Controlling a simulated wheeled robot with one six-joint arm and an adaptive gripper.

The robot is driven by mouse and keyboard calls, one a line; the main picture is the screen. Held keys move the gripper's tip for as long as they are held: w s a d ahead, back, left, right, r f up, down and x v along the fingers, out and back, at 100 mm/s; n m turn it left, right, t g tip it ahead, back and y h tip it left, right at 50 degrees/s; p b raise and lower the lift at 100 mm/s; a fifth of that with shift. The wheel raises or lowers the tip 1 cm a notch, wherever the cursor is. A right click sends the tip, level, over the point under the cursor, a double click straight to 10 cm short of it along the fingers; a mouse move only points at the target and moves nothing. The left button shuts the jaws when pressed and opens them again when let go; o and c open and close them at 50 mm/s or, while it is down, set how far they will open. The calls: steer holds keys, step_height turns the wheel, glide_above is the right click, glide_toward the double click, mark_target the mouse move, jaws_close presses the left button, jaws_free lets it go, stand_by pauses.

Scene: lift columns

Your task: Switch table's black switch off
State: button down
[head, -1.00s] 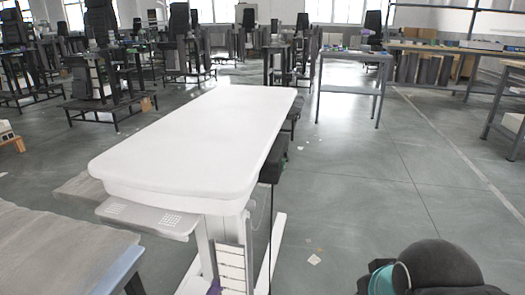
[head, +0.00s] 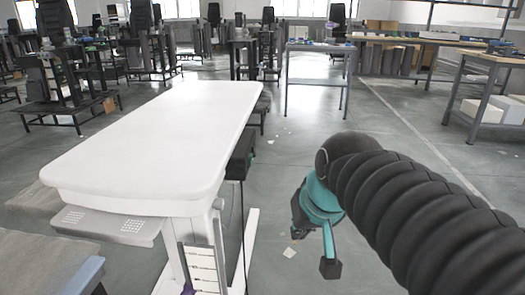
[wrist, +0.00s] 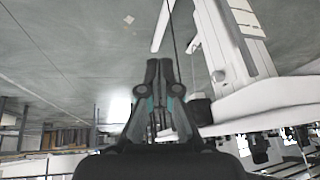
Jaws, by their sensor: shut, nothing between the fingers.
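The white table (head: 150,130) stands left of centre in the head view. It also shows, upside down, at the right of the wrist view (wrist: 270,98). A black box (head: 240,155) hangs at its right side, with a thin dark cable running down. I cannot make out a separate black switch on it. My gripper (head: 330,268) is low and to the right of the table, apart from it, pointing down. In the wrist view my gripper (wrist: 159,66) has its fingers shut with nothing between them.
A pale panel with slots (head: 203,268) stands by the table's leg. A grey bench (head: 45,262) is at the lower left. Workbenches (head: 320,47) and dark racks stand farther back. The floor right of the table is mostly clear.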

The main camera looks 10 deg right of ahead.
mark_target(254, 151)
steer(key=w+d+r+y, duration=0.1)
steer(key=w+d+r, duration=0.1)
steer(key=w, duration=0.7)
steer(key=w+d+r+m+y+b, duration=0.1)
steer(key=w+r, duration=0.3)
steer(key=w, duration=0.5)
steer(key=w+d+r+y+b, duration=0.1)
steer(key=w+d+r, duration=0.2)
steer(key=w, duration=0.6)
steer(key=shift+d+m, duration=0.25)
steer(key=shift+m, duration=0.05)
steer(key=w+a+f+b, duration=0.2)
steer(key=w+a+f, duration=0.4)
steer(key=a+f, duration=0.1)
steer(key=shift+f, duration=0.85)
